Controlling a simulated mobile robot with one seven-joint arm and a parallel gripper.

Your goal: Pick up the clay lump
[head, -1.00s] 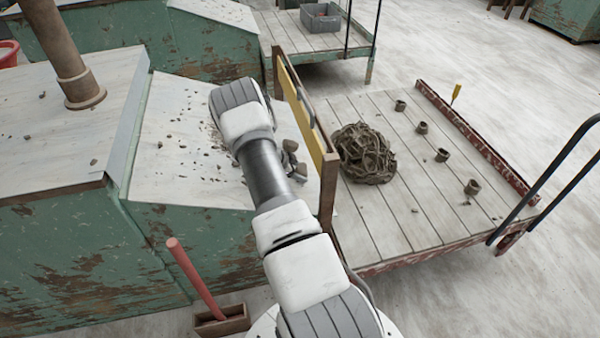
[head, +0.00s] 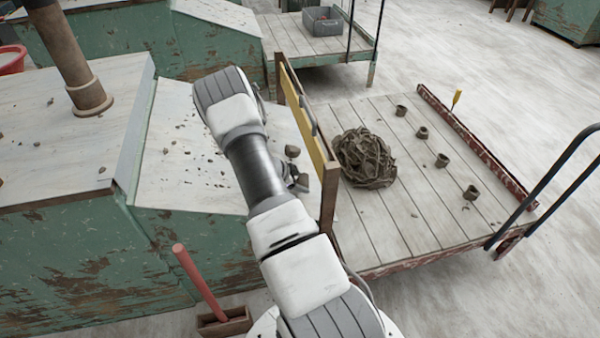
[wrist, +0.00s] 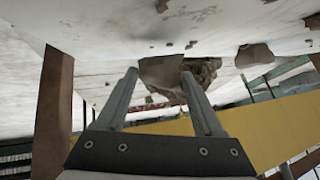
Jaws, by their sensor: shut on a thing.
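In the wrist view my gripper (wrist: 158,72) has its two grey fingers on either side of a brown clay lump (wrist: 160,80), shut on it. The pale worktop (wrist: 110,30) spans the top of that picture; whether the lump touches it I cannot tell. A second brown lump (wrist: 254,55) lies to the right of the fingers. In the head view my arm hides most of the gripper (head: 298,182). A small grey-brown lump (head: 292,151) shows just beyond it, near the worktop's right edge; I cannot tell whether it is the held one.
A wooden rail with a yellow board (head: 300,110) stands close to the right of the gripper. Beyond it a plank cart (head: 400,225) carries a dark coiled clay heap (head: 364,158) and several small pots. Crumbs dot the worktop. A red-handled tool (head: 198,280) stands in front.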

